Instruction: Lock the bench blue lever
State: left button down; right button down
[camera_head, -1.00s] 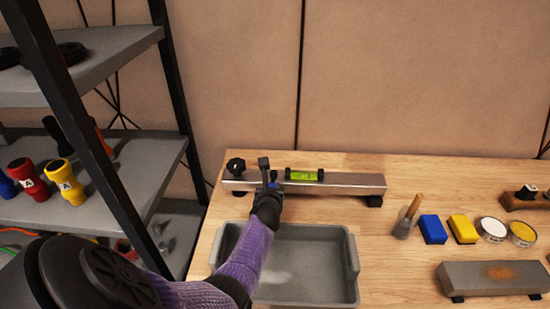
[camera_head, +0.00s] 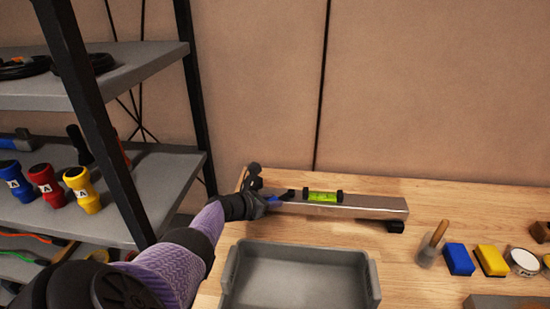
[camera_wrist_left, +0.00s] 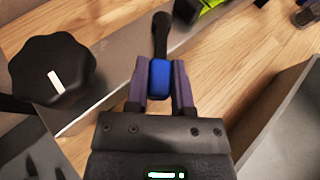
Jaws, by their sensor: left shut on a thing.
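The metal bar fixture (camera_head: 365,204) lies along the back of the bench. My left gripper (camera_head: 272,201) is at its left end. In the left wrist view, the gripper (camera_wrist_left: 159,85) has its fingers on both sides of the lever's blue handle (camera_wrist_left: 159,78) and is shut on it. The lever's black arm (camera_wrist_left: 160,38) runs from the handle away from the gripper. In the head view, only a little of the blue shows at the fingertips. A black knob with a white mark (camera_wrist_left: 50,70) is left of the gripper. My right gripper is not in view.
A green spirit level (camera_head: 323,196) sits on the bar. A grey tray (camera_head: 300,250) stands in front. A brush (camera_head: 434,243), blue block (camera_head: 459,259) and yellow block (camera_head: 491,260) lie to the right. A shelf rack (camera_head: 170,185) stands at the left.

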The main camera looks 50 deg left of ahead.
pick_arm(q)
jog(key=shift+a+r+m+h, duration=0.15)
jog(key=shift+a+m+h, duration=0.05)
jog(key=shift+m+h, duration=0.1)
jog(key=shift+c, duration=2.4)
grip_release()
jog(key=shift+w, duration=0.1)
jog(key=d+p+v, duration=0.1)
jog(key=p+v, duration=0.6)
jog(key=v, duration=0.2)
jog(key=shift+s+a, duration=0.45)
jog(key=shift+a, duration=0.05)
